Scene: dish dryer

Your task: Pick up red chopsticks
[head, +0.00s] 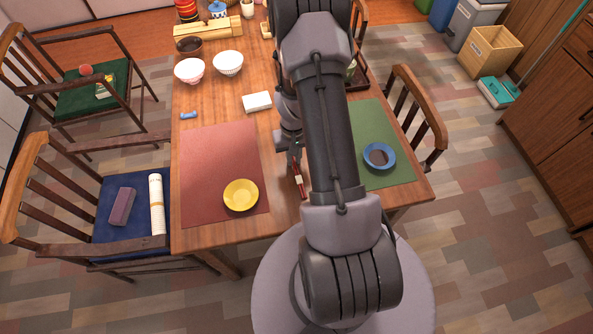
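The red chopsticks (299,184) show as a thin red piece with a pale band, just left of my arm near the front edge of the wooden table (225,239). My gripper (296,164) is at their far end, pointing down at the table. My arm hides part of the gripper and perhaps part of the chopsticks. I cannot tell whether the fingers touch or hold the chopsticks, or whether they are open.
A blue bowl (379,156) stands on the green mat (376,120) to the right. Chairs (415,110) flank the table.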

